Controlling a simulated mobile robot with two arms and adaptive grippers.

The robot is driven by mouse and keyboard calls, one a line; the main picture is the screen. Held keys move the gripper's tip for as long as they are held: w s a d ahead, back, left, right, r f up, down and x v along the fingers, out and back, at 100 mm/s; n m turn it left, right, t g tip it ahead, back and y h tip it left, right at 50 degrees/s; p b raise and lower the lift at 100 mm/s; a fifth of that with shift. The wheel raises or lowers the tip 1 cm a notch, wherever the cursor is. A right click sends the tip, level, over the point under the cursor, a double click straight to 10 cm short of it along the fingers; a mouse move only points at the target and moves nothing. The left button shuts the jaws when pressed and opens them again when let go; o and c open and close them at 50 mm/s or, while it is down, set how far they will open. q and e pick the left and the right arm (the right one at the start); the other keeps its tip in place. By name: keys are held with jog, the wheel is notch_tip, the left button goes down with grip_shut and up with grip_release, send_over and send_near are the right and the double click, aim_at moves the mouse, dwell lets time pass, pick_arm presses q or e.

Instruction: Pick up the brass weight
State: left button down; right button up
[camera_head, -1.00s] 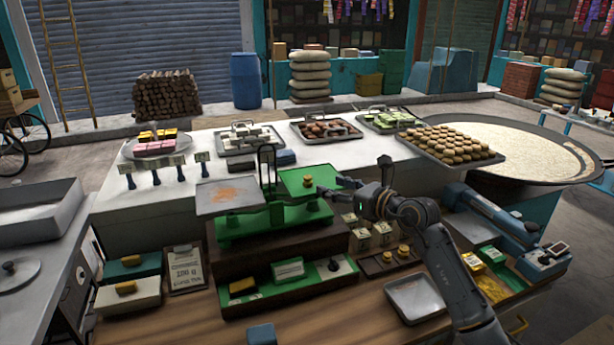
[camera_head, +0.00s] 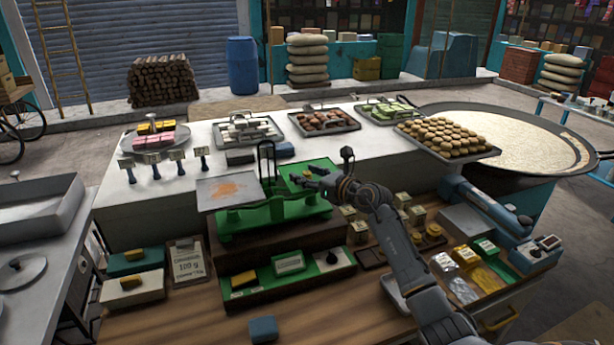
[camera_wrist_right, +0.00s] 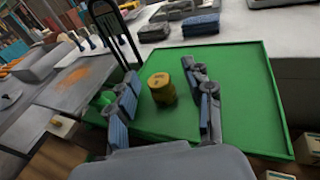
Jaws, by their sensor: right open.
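The brass weight (camera_wrist_right: 162,88) is a small gold cylinder with a knob. It stands upright on the green pan (camera_wrist_right: 240,85) of the balance scale, whose green base (camera_head: 268,215) shows in the head view. My right gripper (camera_wrist_right: 160,74) is open, with one finger on each side of the weight. Gaps show between the weight and both fingers, so it is not gripped. In the head view my right gripper (camera_head: 304,179) is over the green pan, and its fingers partly hide the weight. My left gripper is not in view.
The grey scale pan (camera_head: 228,190) with orange powder lies left of the green one. A thin dark upright frame (camera_head: 266,158) stands between the pans. Other brass weights (camera_head: 433,230) sit in a dark wooden holder at right. A tray of round sweets (camera_head: 446,138) is behind.

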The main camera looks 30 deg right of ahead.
jog(key=shift+s, duration=0.1)
jog(key=c, duration=0.6)
grip_shut()
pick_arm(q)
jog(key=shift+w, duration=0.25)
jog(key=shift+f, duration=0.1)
pick_arm(e)
jog(key=shift+r, duration=0.15)
